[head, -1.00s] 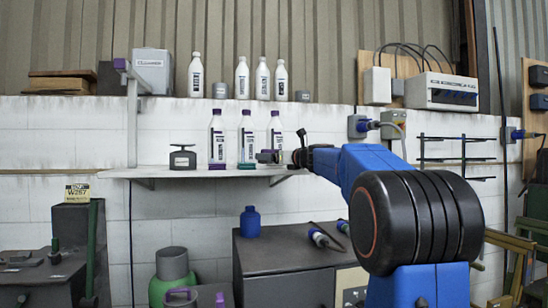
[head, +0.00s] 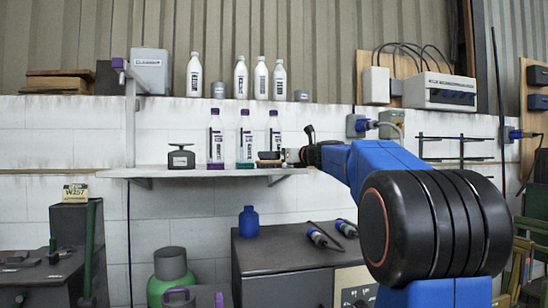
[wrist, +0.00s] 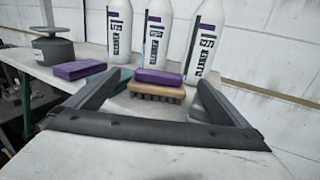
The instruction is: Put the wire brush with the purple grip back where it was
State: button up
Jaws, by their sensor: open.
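The wire brush with the purple grip (wrist: 158,77) rests on the shelf in the wrist view, with a tan body and dark bristles below the purple top. In the head view the brush (head: 268,158) is small, at the shelf's right part. My gripper (wrist: 163,79) is open, its fingers spread left and right of the brush, with visible gaps. In the head view my gripper (head: 286,155) is just right of the brush. I cannot tell whether the fingertips reach past its near face.
Three white bottles (wrist: 155,40) stand close behind the brush. A purple block (wrist: 81,70) and a teal piece (wrist: 119,77) lie to its left. A dark grey pot-like item (head: 181,157) stands farther left on the shelf (head: 215,172). The near shelf surface is clear.

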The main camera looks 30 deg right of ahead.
jog(key=s, duration=0.7)
jog(key=shift+s+d, duration=0.35)
jog(key=shift+d, duration=0.05)
jog(key=shift+a, duration=0.1)
jog(key=s+a+f+n+g+y, duration=0.1)
jog(key=s+a+f+n+g, duration=0.3)
jog(key=s+a+f+n, duration=0.65)
jog(key=s+a+f+n+g+y, duration=0.1)
jog(key=s+a+f+n+g, duration=0.45)
jog(key=a+f, duration=0.75)
jog(key=s+f+n+g+h, duration=0.3)
jog(key=s+f+n, duration=1.5)
jog(key=s+f, duration=0.6)
jog(key=shift+s+a+n+g+h, duration=0.2)
jog(key=shift+a+n+g+h, duration=0.15)
jog(key=shift+a+n+h, duration=0.05)
jog(key=shift+r, duration=0.1)
